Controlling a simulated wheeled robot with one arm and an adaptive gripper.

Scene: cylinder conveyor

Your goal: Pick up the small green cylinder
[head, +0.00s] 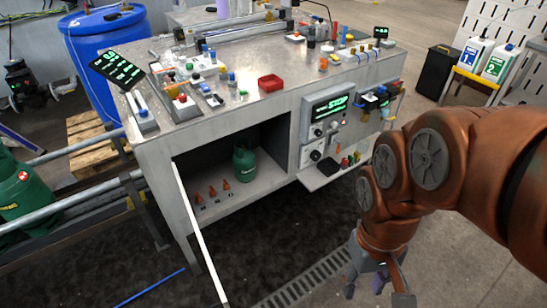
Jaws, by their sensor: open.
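The small green cylinder (243,163) stands upright on the floor of the open compartment under the metal workbench (235,105). It is a rounded gas bottle with a light label, near the compartment's right side. My gripper (377,286) hangs at the bottom of the head view, right of and nearer than the bench. It points down, is open and empty, and is well apart from the cylinder. Part of its fingers is cut off by the lower picture edge.
Small orange cones (213,192) stand left of the cylinder in the compartment. A white bar (200,235) slants down at the compartment's left front. A floor grate (305,285) runs before the bench.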

